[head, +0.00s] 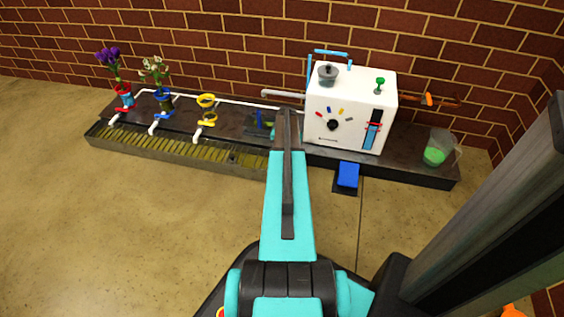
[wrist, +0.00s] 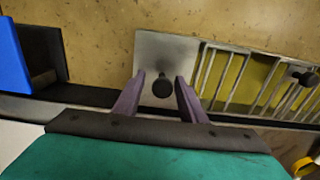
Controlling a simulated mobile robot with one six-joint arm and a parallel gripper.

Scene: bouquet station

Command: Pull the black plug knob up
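In the wrist view a round black knob (wrist: 163,88) stands on a square grey metal plate (wrist: 178,52). My gripper (wrist: 160,79) is open, with one purple finger to the left of this knob and one to the right. Gaps show between the knob and both fingers, and I cannot tell whether the fingertips are level with it. A second dark knob (wrist: 304,78) sits on the slatted grate further right. In the head view my arm hides the plate and the fingers. A small dark knob (head: 233,157) shows on the grate there.
The grate (head: 175,150) runs along the bench front. A blue pedal (head: 348,175) is right of my arm, before a white machine (head: 345,90). Several white taps and flower cups are at left, and a jug of green liquid (head: 436,150) at right. The floor in front is clear.

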